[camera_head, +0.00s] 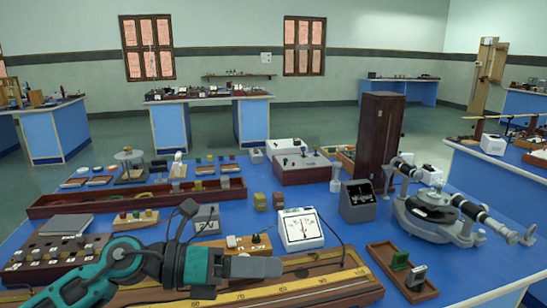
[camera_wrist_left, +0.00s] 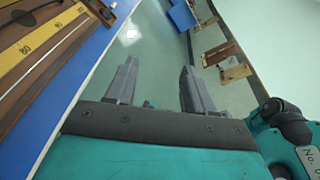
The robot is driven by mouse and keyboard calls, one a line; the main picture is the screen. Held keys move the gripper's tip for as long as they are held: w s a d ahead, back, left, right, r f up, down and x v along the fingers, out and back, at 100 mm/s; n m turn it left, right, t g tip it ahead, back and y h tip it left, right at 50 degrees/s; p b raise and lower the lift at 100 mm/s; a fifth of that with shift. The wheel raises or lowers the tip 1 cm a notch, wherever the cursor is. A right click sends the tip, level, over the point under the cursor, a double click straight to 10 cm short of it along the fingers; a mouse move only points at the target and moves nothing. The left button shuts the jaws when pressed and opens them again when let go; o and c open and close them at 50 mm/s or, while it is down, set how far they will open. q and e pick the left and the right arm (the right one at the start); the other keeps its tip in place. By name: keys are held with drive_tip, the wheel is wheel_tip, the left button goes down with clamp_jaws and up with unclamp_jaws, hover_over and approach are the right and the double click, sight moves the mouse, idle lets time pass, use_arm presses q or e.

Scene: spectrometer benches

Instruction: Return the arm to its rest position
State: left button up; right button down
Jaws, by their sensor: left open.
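My left arm comes in from the lower left in the head view, teal and dark grey. My right gripper is not in view.
A white meter (camera_head: 300,229) stands just behind the gripper, with a small grey box (camera_head: 206,219) to its left. A spectrometer (camera_head: 437,210) and a wooden tray (camera_head: 403,270) are on the right. A dark wooden box (camera_head: 50,255) is at left.

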use_arm(q)
drive_tip(key=w+a+r+n+t, duration=0.1)
drive_tip(key=a+r+n+t, duration=0.15)
drive_tip(key=n+t, duration=0.55)
drive_tip(key=w+a+r+n+t, duration=0.1)
drive_tip(key=r+n+t, duration=0.2)
drive_tip(key=n+t, duration=0.45)
drive_tip(key=a+f+n+g+y, duration=0.2)
drive_tip(key=a+f+n+y, duration=0.9)
drive_tip(key=n+y, duration=0.6)
drive_tip(key=s+a+f+n+g+h, duration=0.1)
drive_tip(key=s+a+f+n+g, duration=0.1)
drive_tip(key=s+f+n+g, duration=0.55)
drive_tip(key=s+a+f+n+g, duration=0.2)
drive_tip(key=s+f+g, duration=0.3)
drive_tip(key=s+f, duration=0.7)
drive_tip(key=w+d+f+m+t+h, duration=0.1)
drive_tip(key=w+d+f+t+h, duration=0.1)
drive_tip(key=f+t, duration=0.4)
drive_tip(key=shift+w+d+t, duration=0.55)
drive_tip(key=shift+w+t, duration=0.05)
drive_tip(key=shift+w, duration=0.5)
